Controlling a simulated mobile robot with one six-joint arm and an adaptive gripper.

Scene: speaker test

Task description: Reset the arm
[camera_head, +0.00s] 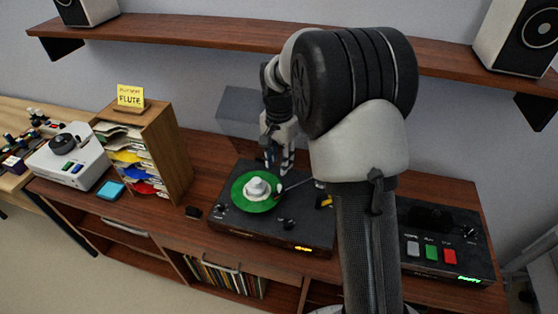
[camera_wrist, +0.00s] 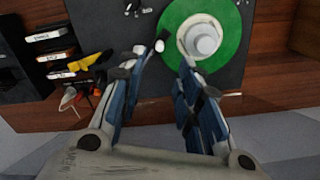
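My arm rises in the middle of the head view and hides part of the shelf and the cabinet top. My gripper (camera_head: 282,165) hangs over the back of the turntable (camera_head: 290,238). In the wrist view my gripper (camera_wrist: 172,68) is open, with a gap between its two blue-padded fingers and nothing held. A green record (camera_head: 239,199) lies on the turntable, with a white and grey puck-like piece (camera_head: 257,187) on its centre. The record (camera_wrist: 228,62) and the piece (camera_wrist: 203,40) also show just beyond the fingertips in the wrist view.
A box with green and red buttons (camera_head: 432,253) stands right of my arm. A wooden sorter (camera_head: 172,150) with a yellow "FLUTE" card (camera_head: 131,96) and a white device (camera_head: 68,157) stand at left. Speakers sit on the wall shelf (camera_head: 190,31) above.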

